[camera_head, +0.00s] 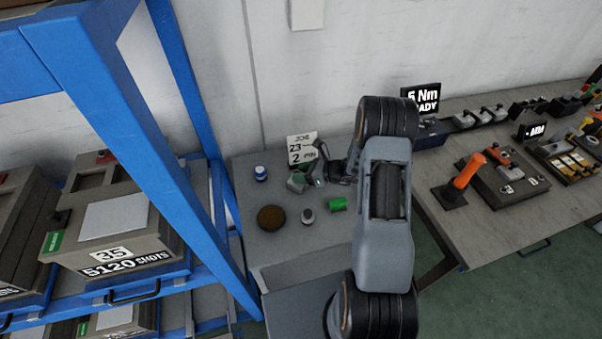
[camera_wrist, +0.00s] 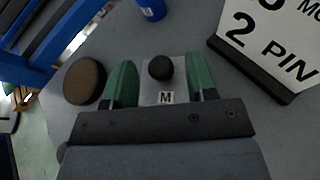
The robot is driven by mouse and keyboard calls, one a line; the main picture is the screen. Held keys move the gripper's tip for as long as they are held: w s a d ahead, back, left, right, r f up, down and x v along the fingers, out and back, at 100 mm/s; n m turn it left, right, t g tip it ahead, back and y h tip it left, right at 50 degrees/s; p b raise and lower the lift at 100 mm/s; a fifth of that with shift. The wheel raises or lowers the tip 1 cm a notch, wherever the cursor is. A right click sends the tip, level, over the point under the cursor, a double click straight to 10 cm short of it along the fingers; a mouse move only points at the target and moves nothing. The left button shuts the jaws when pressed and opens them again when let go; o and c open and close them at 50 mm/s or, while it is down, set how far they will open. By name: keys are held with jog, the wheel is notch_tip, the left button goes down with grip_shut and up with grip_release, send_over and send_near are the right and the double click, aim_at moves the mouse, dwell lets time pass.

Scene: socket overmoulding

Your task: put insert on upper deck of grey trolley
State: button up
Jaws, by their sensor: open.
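The insert, a small grey block (camera_wrist: 152,95) with a black round knob and an "M" label, shows in the wrist view between my two green fingertips. My gripper (camera_wrist: 160,84) is open around it, one finger on each side. In the head view my gripper (camera_head: 307,181) is low over the upper deck of the grey trolley (camera_head: 285,245), towards its back. The insert appears to stand on the deck, but its underside is hidden. In the head view it is too small and covered to make out clearly.
On the deck are a brown disc (camera_head: 270,217), a blue cylinder (camera_head: 261,173), a small grey-brown piece (camera_head: 308,216), a green cylinder (camera_head: 338,204) and a job sign (camera_head: 302,149). A blue rack (camera_head: 150,120) stands left; a workbench (camera_head: 480,225) with tools stands right.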

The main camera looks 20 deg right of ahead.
jog(key=b+v, duration=0.1)
jog(key=v, duration=1)
jog(key=s+a+r+n+g+h, duration=0.1)
jog(key=s+a+r+n+h, duration=0.2)
jog(key=n, duration=0.6)
jog(key=s+a+r+n+g+h, duration=0.1)
jog(key=s+a+r+n+h, duration=0.2)
jog(key=s+r+n, duration=0.5)
jog(key=s+a+r+n+g+h, duration=0.1)
jog(key=s+a+r+n+h, duration=0.2)
jog(key=n, duration=0.6)
jog(key=shift+s+a+r+n+h, duration=0.35)
jog(key=shift+s+r+h, duration=0.95)
jog(key=shift+s+r, duration=0.35)
jog(key=shift+w, duration=0.1)
jog(key=shift+c, duration=0.2)
